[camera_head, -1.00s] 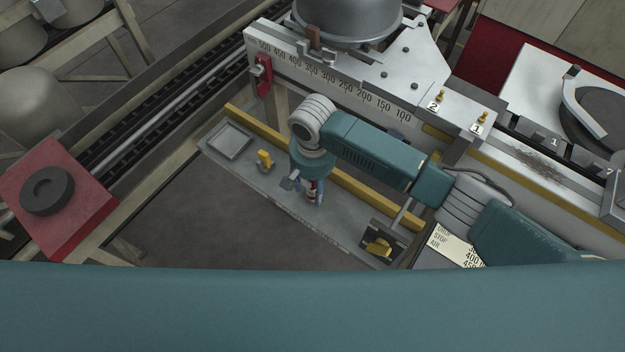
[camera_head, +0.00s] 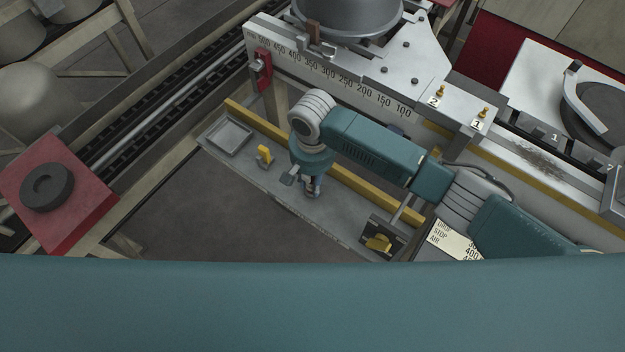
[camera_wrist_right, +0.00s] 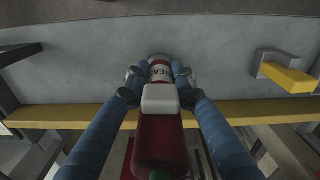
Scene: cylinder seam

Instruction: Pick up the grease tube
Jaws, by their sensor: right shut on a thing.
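My right gripper (camera_head: 313,190) reaches down over the grey shelf (camera_head: 335,215) in the head view, its blue fingers close together. In the right wrist view the two blue fingers of my right gripper (camera_wrist_right: 159,78) are shut on the grease tube (camera_wrist_right: 160,72), one on each side. A white block and a dark red part lie nearer the camera, in line with the tube. In the head view the tube is mostly hidden by the fingers and wrist. My left gripper is not in view.
A yellow rail (camera_head: 350,182) runs along the shelf's back edge. A shallow square tray (camera_head: 230,137) and a yellow clip (camera_head: 264,156) are to the left. A dark block with a yellow part (camera_head: 380,243) is to the right. A numbered beam (camera_head: 340,84) stands behind.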

